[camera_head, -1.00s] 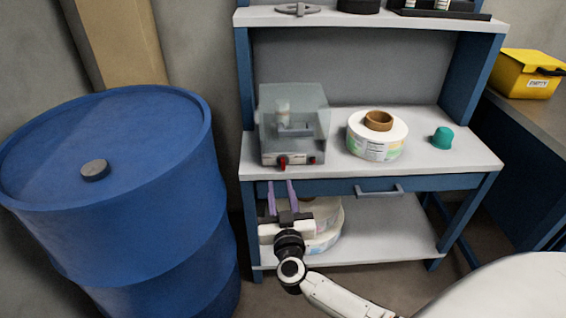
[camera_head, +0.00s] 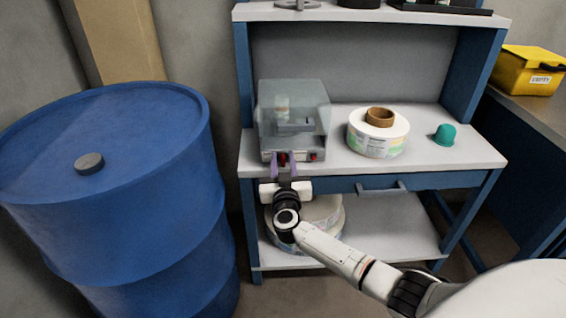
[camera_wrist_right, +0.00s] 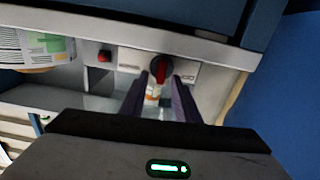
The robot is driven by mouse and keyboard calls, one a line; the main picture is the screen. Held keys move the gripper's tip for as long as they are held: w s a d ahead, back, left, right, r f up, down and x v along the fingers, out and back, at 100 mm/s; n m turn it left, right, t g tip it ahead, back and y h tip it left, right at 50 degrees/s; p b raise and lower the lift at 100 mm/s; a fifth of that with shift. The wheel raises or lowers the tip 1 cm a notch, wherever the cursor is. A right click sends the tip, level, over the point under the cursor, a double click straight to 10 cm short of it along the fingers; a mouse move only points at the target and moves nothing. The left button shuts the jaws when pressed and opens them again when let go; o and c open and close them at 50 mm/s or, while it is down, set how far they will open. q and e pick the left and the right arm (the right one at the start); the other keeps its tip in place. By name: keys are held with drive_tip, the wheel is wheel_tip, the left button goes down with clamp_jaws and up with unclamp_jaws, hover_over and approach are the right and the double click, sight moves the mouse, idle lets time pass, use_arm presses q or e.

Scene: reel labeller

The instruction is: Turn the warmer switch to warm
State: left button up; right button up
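The warmer (camera_head: 292,142) is a grey box with a clear cover, standing at the left of the workbench shelf. Its warmer switch (camera_wrist_right: 160,67) is a round dark knob with a red pointer on the front panel; it shows small and red in the head view (camera_head: 283,157). My right gripper (camera_head: 283,162) is open at the front panel, its two purple fingers on either side of the knob. In the right wrist view the fingertips (camera_wrist_right: 159,78) are apart with the knob at their tips; contact cannot be told. My left gripper is not in view.
A small red switch (camera_head: 313,155) sits right of the knob on the panel. A drawer handle (camera_head: 382,187) juts out below. A blue drum (camera_head: 110,200) stands at left.

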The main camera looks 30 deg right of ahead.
clamp_jaws()
drive_tip(key=shift+p, duration=0.3)
drive_tip(key=shift+r+m+p, duration=0.15)
drive_tip(key=shift+m+p, duration=0.25)
drive_tip(key=shift+p, duration=0.4)
drive_tip(key=shift+s+m+p, duration=0.1)
drive_tip(key=shift+m+p, duration=0.5)
drive_tip(key=shift+p, duration=0.05)
drive_tip(key=shift+s+d+f+m, duration=0.1)
drive_tip(key=shift+f+m, duration=0.05)
drive_tip(key=shift+m, duration=0.75)
drive_tip(key=shift+s+d+f+m, duration=0.1)
drive_tip(key=shift+d+m, duration=0.05)
drive_tip(key=shift+m, duration=0.75)
drive_tip(key=shift+d+f+m, duration=0.1)
drive_tip(key=shift+f+m, duration=0.05)
drive_tip(key=shift+m, duration=0.75)
unclamp_jaws()
